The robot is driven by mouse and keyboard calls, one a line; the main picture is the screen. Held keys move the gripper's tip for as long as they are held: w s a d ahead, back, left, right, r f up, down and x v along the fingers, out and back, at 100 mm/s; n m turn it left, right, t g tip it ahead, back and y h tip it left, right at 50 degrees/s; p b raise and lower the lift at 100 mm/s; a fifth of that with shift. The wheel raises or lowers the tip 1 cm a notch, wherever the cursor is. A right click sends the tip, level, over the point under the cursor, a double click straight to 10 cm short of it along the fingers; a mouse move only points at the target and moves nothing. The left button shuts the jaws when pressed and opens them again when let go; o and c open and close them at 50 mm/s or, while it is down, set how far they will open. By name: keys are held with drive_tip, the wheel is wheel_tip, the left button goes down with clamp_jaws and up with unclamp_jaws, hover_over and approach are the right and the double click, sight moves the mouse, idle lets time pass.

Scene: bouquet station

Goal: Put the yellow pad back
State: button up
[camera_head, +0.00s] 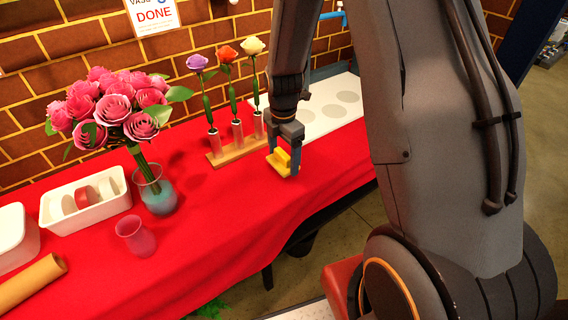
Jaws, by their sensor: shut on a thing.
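My gripper (286,150) points down over the red-covered table, to the right of the flower stand. It is shut on the yellow pad (281,159), a small block that shows between and below the fingers. Whether the pad touches the cloth or hangs just above it, I cannot tell. Behind the gripper, a white board (325,112) with several round grey spots lies at the back right of the table. My arm hides part of the board's right side.
A wooden stand (238,150) holds a purple, an orange and a cream rose upright. A glass vase (158,192) with pink roses, a pink cup (134,236), a white tray (88,212) and a brown roll (30,283) are on the left. The red cloth (235,215) is clear in front.

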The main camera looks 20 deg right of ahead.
sight(284, 164)
drive_tip(key=shift+f, duration=1.7)
drive_tip(key=shift+f, duration=0.1)
drive_tip(key=o, duration=1)
